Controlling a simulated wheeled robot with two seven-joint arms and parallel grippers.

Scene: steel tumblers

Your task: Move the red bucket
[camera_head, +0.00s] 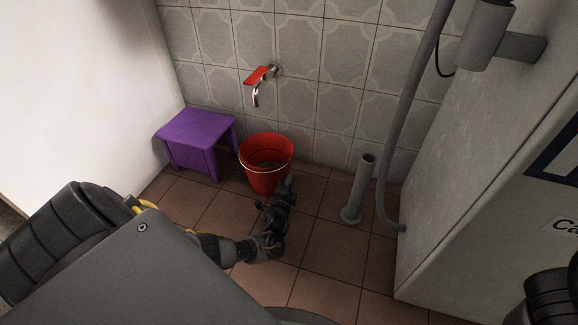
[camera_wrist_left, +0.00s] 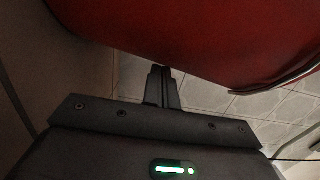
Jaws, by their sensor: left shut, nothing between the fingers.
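The red bucket (camera_head: 262,180) stands upright on the tiled floor below the wall tap, with a thin pale handle lying around its upper side. My left gripper (camera_head: 290,181) is at the bucket's front right side, close to its wall. In the left wrist view the bucket (camera_wrist_left: 200,30) fills the top of the picture, and part of its pale handle shows at the right. The left fingers (camera_wrist_left: 162,72) are together and hold nothing. Whether they touch the bucket I cannot tell. My right gripper is out of view.
A purple stool (camera_head: 196,137) stands left of the bucket. A red-handled tap (camera_head: 259,82) is on the wall above it. A short grey pipe (camera_head: 360,187) rises from the floor at the right, near a white cabinet (camera_head: 470,180). Floor tiles between bucket and pipe are clear.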

